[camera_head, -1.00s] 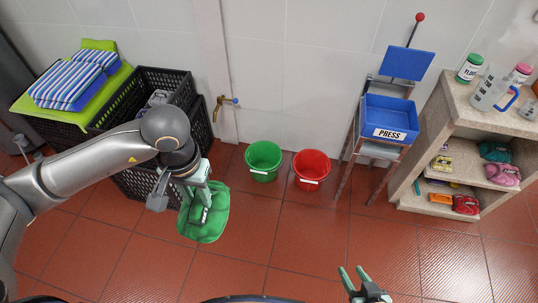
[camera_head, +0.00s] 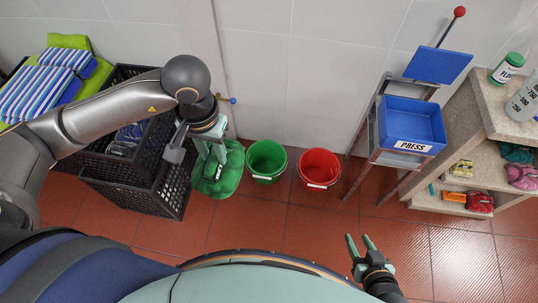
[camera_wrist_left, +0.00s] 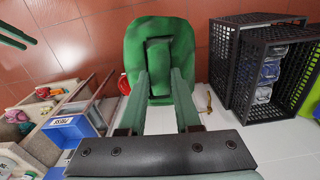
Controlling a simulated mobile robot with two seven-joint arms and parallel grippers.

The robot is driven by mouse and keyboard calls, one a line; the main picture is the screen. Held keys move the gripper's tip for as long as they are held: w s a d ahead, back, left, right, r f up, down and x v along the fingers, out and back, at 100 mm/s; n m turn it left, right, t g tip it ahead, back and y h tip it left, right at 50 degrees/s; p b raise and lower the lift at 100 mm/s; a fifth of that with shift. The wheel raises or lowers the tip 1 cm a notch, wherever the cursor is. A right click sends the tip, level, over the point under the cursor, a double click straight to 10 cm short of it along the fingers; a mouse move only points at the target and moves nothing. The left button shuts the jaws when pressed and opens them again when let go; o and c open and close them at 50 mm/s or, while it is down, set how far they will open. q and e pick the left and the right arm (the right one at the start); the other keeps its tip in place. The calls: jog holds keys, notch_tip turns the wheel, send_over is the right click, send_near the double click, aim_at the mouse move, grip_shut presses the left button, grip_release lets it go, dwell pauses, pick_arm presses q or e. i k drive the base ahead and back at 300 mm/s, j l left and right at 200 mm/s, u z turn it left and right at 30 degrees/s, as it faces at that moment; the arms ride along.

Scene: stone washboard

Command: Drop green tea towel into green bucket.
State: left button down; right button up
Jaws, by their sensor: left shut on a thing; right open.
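The green tea towel (camera_head: 222,181) hangs from my left gripper (camera_head: 214,160), which is shut on it. In the left wrist view the towel (camera_wrist_left: 160,50) spreads out beyond the fingers of the left gripper (camera_wrist_left: 165,88). In the head view the green bucket (camera_head: 266,163) stands on the floor just right of the towel, near the wall. The towel appears beside the bucket, not over its opening. I cannot make out the green bucket in the left wrist view. My right gripper (camera_head: 359,244) is open and empty at the lower right.
A red bucket (camera_head: 319,170) stands right of the green one. A blue press bin (camera_head: 412,122) on a stand and a stone shelf (camera_head: 465,126) are further right. Black crates (camera_head: 150,185) stand left of the towel. The tiled floor in front of the buckets is clear.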

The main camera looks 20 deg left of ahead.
aim_at(267, 170)
jog(key=i+j+z, duration=0.2)
jog(key=i+j, duration=0.35)
jog(key=i+j+z, duration=0.2)
jog(key=i+j, duration=0.25)
jog(key=j, duration=0.2)
